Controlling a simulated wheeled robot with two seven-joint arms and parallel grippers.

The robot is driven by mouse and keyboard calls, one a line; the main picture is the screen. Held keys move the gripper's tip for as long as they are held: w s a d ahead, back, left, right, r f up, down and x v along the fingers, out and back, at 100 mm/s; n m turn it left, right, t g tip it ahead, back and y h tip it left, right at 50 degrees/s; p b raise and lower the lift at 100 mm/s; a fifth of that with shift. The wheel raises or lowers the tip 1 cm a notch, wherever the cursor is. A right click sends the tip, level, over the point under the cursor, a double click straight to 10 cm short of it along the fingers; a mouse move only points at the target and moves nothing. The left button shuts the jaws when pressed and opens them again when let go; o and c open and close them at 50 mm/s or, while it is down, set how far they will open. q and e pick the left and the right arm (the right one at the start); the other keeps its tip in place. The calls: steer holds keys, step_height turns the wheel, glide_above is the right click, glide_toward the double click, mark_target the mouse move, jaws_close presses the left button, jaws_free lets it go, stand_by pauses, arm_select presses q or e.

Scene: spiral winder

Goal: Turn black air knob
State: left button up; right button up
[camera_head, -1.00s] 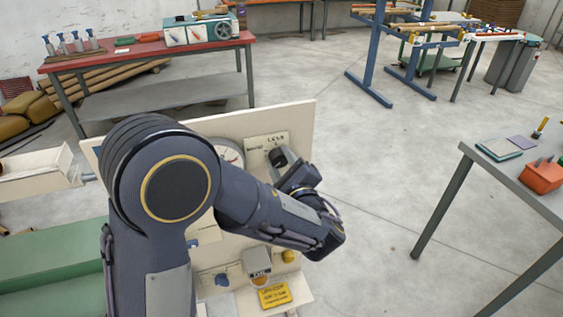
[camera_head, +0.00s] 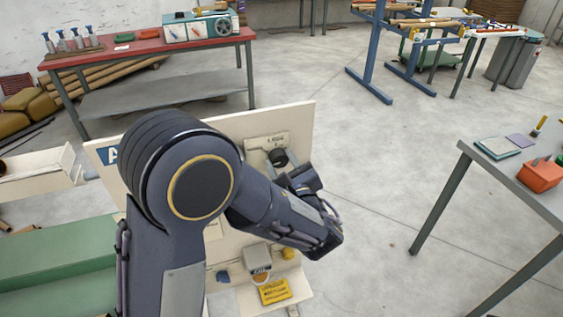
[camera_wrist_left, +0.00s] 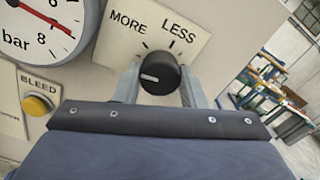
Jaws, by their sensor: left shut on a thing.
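The black air knob (camera_wrist_left: 159,73) is on a cream plate (camera_wrist_left: 203,20) marked MORE and LESS in the left wrist view. Its white mark points left in that view. My left gripper (camera_wrist_left: 160,80) is shut on the knob, with one grey finger on each side. In the head view the knob (camera_head: 278,157) shows on the upright cream panel (camera_head: 302,125), with my left gripper (camera_head: 279,163) around it. My left arm hides much of the panel there. My right gripper is not in view.
A bar gauge (camera_wrist_left: 45,25) and a yellow BLEED button (camera_wrist_left: 37,105) sit left of the knob. A red-topped bench (camera_head: 130,50) stands behind, a grey table (camera_head: 520,180) at right, with open floor between.

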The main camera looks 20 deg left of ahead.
arm_select(q)
steer(key=o, duration=1)
steer(key=b+v, duration=0.1)
steer(key=v, duration=0.7)
steer(key=shift+b, duration=0.4)
